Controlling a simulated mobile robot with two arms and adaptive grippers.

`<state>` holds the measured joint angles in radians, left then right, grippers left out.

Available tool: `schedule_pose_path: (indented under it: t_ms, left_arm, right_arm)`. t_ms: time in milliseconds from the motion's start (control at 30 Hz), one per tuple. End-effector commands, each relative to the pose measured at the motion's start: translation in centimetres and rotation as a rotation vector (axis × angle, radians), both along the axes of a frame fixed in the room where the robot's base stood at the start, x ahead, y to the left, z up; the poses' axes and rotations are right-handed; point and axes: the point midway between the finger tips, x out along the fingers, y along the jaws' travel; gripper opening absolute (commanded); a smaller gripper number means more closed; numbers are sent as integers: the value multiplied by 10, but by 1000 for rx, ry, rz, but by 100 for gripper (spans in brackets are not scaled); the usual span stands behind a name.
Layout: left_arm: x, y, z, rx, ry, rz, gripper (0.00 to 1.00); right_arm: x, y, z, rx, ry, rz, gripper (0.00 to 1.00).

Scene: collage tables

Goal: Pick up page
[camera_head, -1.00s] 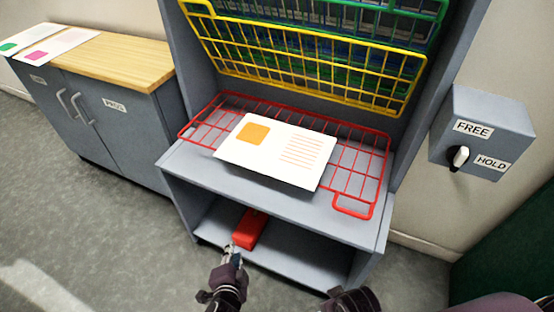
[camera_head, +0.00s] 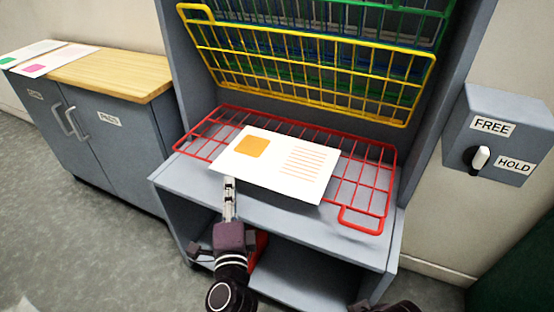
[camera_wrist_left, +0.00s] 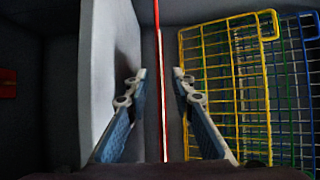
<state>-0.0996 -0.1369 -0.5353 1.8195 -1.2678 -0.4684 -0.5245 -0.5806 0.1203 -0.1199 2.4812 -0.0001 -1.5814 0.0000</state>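The page (camera_head: 265,170) is a white sheet with an orange square and orange lines. It lies on the red wire rack (camera_head: 355,215) on the grey stand, overhanging toward the front. My left gripper (camera_head: 230,182) is at the page's near edge, left of its middle. In the left wrist view, the left gripper (camera_wrist_left: 160,82) is open, with a gap between its fingertips. A thin white and red line runs edge-on through that gap, apparently the page's edge (camera_wrist_left: 163,95) and the rack. My right gripper's fingers are not visible; only a dark arm part shows at the bottom.
Yellow (camera_head: 300,75), green and blue wire racks tilt up behind the page. A red object (camera_head: 260,245) is in the stand's lower compartment. A cabinet (camera_head: 110,125) with more sheets stands left. A FREE/HOLD switch box (camera_head: 495,135) is at right.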

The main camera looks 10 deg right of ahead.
Motion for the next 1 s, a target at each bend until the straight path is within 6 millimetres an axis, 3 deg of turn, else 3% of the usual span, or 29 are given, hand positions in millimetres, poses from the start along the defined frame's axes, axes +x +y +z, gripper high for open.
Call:
schedule_pose_path:
  t_ms: [333,600,800,1000]
  left_arm:
    - [42,-4,2,1,0,0,22]
    - [44,-5,2,0,1,0,22]
    - [44,-4,2,0,1,0,2]
    - [44,-4,2,-1,1,0,0]
  right_arm:
    - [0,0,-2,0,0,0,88]
    - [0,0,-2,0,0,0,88]
    - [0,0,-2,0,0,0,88]
    - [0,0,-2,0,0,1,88]
